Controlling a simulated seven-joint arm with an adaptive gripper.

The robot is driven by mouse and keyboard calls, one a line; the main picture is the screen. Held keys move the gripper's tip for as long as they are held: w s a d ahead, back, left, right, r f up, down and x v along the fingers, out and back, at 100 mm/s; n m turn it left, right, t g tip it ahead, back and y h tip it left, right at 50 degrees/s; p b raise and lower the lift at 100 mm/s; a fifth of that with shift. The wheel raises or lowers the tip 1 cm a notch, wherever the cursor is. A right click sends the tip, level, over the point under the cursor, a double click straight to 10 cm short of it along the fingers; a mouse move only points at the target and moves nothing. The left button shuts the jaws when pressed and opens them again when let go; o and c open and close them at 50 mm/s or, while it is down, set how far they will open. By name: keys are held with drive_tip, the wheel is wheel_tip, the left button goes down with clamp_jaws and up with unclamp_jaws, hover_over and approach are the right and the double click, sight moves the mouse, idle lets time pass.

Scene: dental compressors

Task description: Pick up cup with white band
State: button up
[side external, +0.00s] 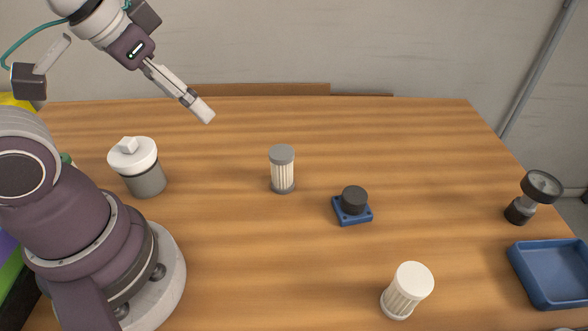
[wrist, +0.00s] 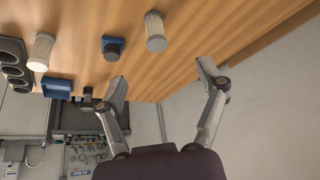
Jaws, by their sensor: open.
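Which piece is the cup with white band is not certain. A grey cup with a wide white top, a square knob and a thin dark ring (side external: 145,182) stands upright beside my arm's base in the side view. I cannot make it out in the wrist view. A pleated white cylinder with grey end caps (side external: 282,170) stands upright near the table's middle; it also shows in the wrist view (wrist: 155,32). My gripper (side external: 200,112) is raised above the table's back part, between and behind these two. In the wrist view its fingers (wrist: 163,80) are wide apart and empty.
A white-capped pleated cylinder (side external: 407,288) stands at the front. A blue block with a black knob (side external: 352,206) sits mid-table. A gauge (side external: 538,188) and a blue tray (side external: 519,269) are at the right. The wooden table (side external: 400,140) is clear at the back.

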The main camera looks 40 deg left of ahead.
drive_tip(key=o, duration=0.4)
drive_tip(key=shift+a, duration=0.1)
drive_tip(key=n+g, duration=0.6)
drive_tip(key=n, duration=0.4)
hover_over(130, 152)
drive_tip(key=a, duration=0.2)
drive_tip(key=f, duration=0.6)
drive_tip(key=shift+w+d+f, duration=0.15)
drive_tip(key=shift+w+d, duration=0.1)
drive_tip(key=shift+w, duration=0.1)
drive_tip(key=f, duration=1)
drive_tip(key=shift+s+d+f, duration=0.25)
